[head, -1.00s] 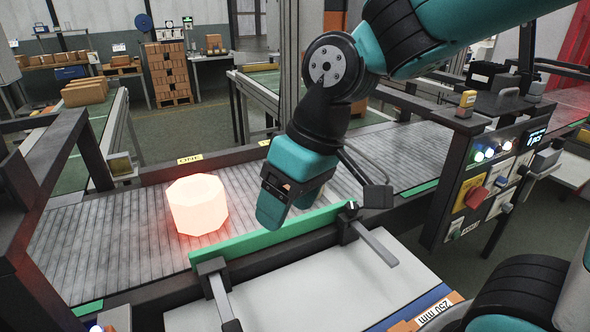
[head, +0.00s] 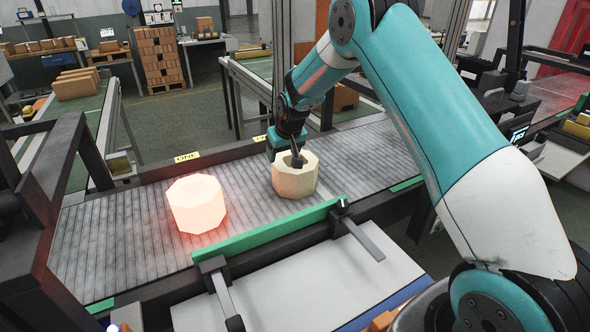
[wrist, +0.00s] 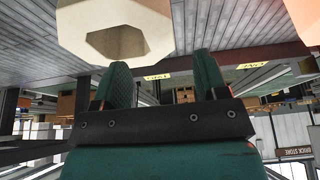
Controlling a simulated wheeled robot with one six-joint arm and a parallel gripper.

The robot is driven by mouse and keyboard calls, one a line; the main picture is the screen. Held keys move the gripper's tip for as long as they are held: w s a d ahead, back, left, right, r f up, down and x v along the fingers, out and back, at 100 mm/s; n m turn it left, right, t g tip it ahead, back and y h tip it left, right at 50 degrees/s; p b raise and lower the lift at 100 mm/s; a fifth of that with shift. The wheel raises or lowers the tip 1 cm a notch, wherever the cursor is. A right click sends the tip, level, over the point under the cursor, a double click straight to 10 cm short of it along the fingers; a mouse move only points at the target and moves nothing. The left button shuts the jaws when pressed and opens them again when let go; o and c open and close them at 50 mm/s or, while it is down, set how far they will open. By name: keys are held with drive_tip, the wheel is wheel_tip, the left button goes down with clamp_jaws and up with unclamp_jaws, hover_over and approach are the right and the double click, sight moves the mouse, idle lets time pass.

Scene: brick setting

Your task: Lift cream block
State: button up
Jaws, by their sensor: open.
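The cream block (head: 294,184) is an eight-sided block with a hole in its top, upright on the grey slatted conveyor (head: 240,185). In the wrist view the cream block (wrist: 82,35) fills the upper left, its opening showing. My gripper (head: 276,148) is behind the block in the head view, its fingers partly hidden by it. In the wrist view my gripper (wrist: 163,75) has its two green fingers apart with nothing between them. The block lies above the fingertips there, off toward the left finger. I cannot tell whether they touch.
A glowing pinkish-white block (head: 196,206) stands left of the cream block with bare belt between them. A green rail (head: 268,232) runs along the belt's near edge. A dark frame (head: 62,200) stands at the left. The belt right of the cream block is clear.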

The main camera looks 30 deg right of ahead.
sight(280, 164)
drive_tip(key=p+x, duration=0.3)
drive_tip(key=x, duration=0.6)
drive_tip(key=shift+w+d, duration=0.1)
clamp_jaws()
drive_tip(key=shift+w+r, duration=0.1)
drive_tip(key=shift+r, duration=0.1)
